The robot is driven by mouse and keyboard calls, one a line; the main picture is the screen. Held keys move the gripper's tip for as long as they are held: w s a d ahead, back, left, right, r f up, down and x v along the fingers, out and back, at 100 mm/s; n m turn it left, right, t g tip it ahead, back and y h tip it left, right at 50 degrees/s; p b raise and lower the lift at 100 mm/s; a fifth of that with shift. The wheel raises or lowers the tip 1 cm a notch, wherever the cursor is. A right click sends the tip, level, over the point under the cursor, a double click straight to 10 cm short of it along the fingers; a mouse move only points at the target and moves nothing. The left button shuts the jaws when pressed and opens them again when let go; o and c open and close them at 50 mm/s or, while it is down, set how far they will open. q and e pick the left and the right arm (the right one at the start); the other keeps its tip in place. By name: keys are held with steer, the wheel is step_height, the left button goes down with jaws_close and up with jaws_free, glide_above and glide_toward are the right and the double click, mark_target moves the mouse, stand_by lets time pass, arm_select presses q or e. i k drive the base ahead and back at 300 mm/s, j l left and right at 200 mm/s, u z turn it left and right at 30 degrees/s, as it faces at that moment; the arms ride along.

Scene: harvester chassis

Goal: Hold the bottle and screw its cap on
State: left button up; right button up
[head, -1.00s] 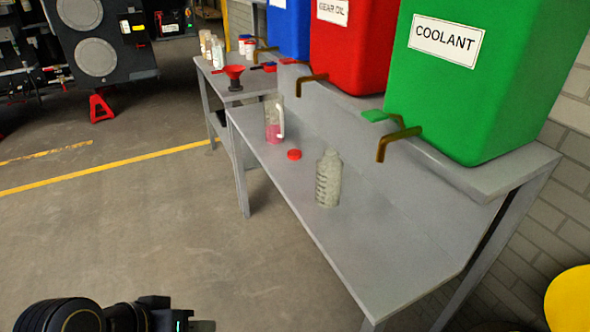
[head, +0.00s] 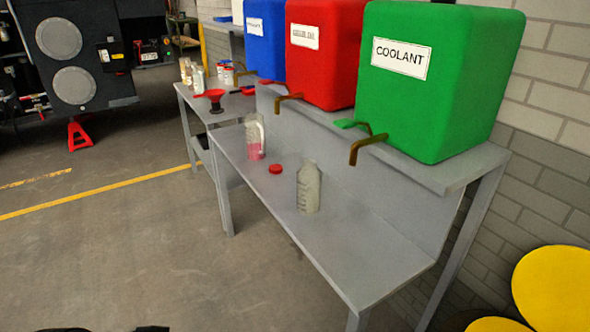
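A pale, translucent bottle (head: 309,188) with dark markings on its side stands upright on the grey bench. Its top looks uncapped. A red cap (head: 275,169) lies on the bench to the left of the bottle, a short gap away from it. Neither gripper touches them. Only a dark sliver of my arm shows at the bottom left edge in the head view, and no gripper fingers can be made out. My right gripper is not in view.
A clear jug (head: 255,137) with pink liquid stands behind the cap. Blue, red and green tanks (head: 440,80) with brass taps sit on the shelf above the bench. A red funnel (head: 212,99) is farther back. Yellow drums (head: 553,290) stand at right.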

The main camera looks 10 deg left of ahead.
mark_target(309, 176)
steer(key=z, duration=2.75)
steer(key=k+j, duration=0.2)
steer(key=j, duration=0.35)
steer(key=k+j, duration=0.2)
steer(key=j, duration=0.3)
steer(key=k+j, duration=0.25)
steer(key=j, duration=0.3)
steer(key=k+j, duration=0.2)
steer(key=j, duration=0.35)
steer(key=k+j, duration=0.2)
steer(key=j, duration=0.35)
steer(key=k+j, duration=0.2)
steer(key=j, duration=0.3)
steer(key=k+j, duration=0.2)
steer(key=j, duration=0.35)
steer(key=k+j, duration=0.2)
steer(key=j, duration=0.35)
steer(key=k+u, duration=0.2)
steer(key=i+z, duration=0.2)
